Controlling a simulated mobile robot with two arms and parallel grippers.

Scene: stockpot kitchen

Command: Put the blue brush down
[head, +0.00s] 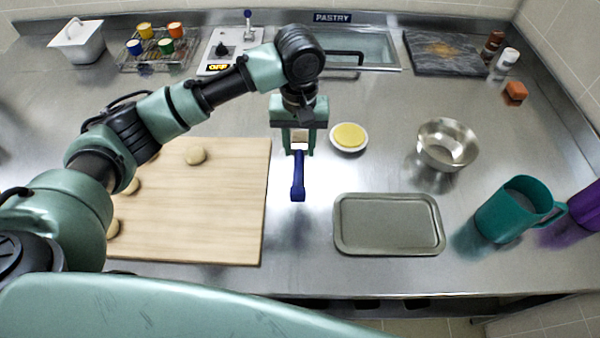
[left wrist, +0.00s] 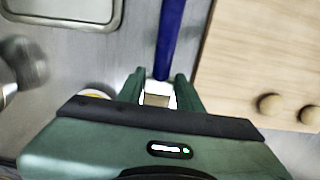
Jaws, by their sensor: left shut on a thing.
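The blue brush (head: 298,180) hangs in my left gripper (head: 299,150), its handle pointing toward the front of the counter. The gripper is shut on the brush over the metal counter, between the wooden board and the grey tray. In the left wrist view the blue brush (left wrist: 171,38) runs up from between the fingers of my left gripper (left wrist: 158,90). A pale part of the brush shows between the fingers. I cannot tell whether the brush touches the counter. My right gripper is not in view.
A wooden board (head: 225,215) with several dough balls lies left. A grey tray (head: 388,225) lies right. Bare counter lies between board and tray.

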